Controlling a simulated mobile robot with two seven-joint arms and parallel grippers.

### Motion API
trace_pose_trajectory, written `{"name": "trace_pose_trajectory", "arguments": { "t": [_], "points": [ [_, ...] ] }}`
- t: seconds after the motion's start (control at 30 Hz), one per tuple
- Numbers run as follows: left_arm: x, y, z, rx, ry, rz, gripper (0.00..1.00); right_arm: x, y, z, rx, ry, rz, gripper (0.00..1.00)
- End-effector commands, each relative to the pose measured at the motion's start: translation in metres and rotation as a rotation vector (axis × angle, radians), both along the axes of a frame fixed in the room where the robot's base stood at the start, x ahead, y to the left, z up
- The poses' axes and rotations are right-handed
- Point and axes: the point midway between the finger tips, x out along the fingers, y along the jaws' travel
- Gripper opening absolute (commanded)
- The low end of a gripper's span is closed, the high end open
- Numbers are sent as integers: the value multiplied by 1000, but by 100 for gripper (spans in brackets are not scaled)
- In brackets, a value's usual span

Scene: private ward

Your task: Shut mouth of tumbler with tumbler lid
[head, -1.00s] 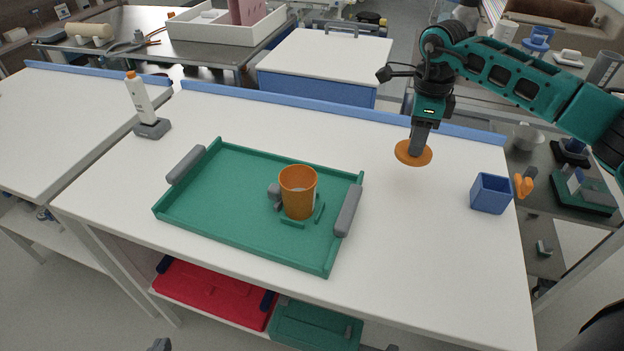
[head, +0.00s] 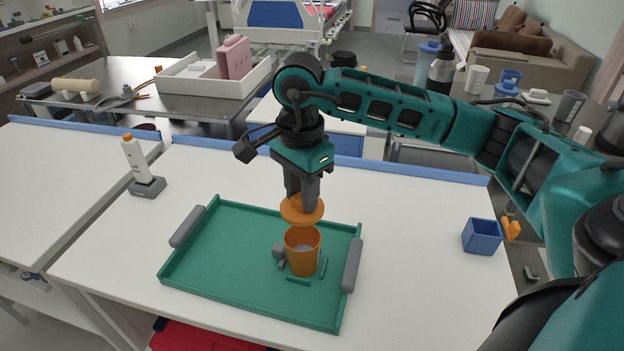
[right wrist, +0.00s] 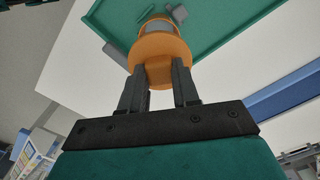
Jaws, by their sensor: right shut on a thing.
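The orange tumbler (head: 303,256) stands upright on the green tray (head: 225,262), its mouth open upward. My right gripper (head: 302,203) is shut on the round orange tumbler lid (head: 290,213) and holds it just above the tumbler's mouth, with a small gap between them in the head view. In the right wrist view the lid (right wrist: 160,72) sits between the fingertips (right wrist: 160,84), and the tumbler (right wrist: 158,27) shows beyond it, partly hidden by the lid. My left gripper is not in view.
Grey stops and green ledges (head: 299,282) stand around the tumbler's base. The tray has grey handles (head: 351,265) at its sides. A white bottle (head: 136,158) in a grey base stands at left, and a blue box (head: 482,236) at right. The white table is otherwise clear.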

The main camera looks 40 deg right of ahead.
Motion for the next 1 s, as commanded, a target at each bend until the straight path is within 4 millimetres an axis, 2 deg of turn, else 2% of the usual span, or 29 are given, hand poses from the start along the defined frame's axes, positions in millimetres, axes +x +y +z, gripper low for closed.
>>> {"name": "trace_pose_trajectory", "arguments": {
  "t": [0.57,1.0],
  "points": [
    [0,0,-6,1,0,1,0,-1,2,0,-1,-1,15,0],
    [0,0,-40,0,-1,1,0,-1,2,-40,-1,0,15,0]
  ]
}}
